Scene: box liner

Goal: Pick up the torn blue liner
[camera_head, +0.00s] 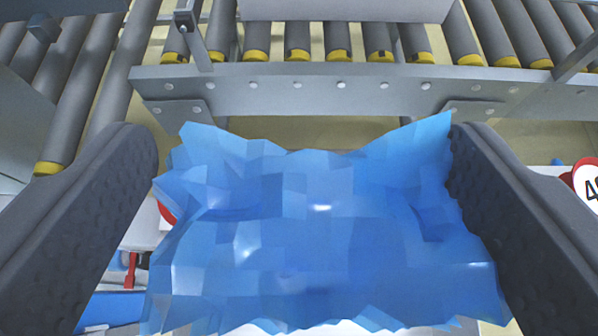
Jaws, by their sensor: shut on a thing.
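The torn blue liner (310,230) fills the middle and lower part of the view. It is crumpled and faceted, with ragged edges along the top and bottom. My gripper (305,195) is shut on it, with one dark finger at the left side and one at the right side. The liner spans the whole gap between the fingers. It hides most of what lies below it, and its lower edge runs close to the bottom of the picture.
A grey conveyor frame (340,92) with bolts crosses the top. Dark rollers with yellow ends (480,35) lie beyond it, and more rollers (75,100) run at the left. Red and white round parts (588,182) show at the right edge. A red and blue item (130,268) shows at lower left.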

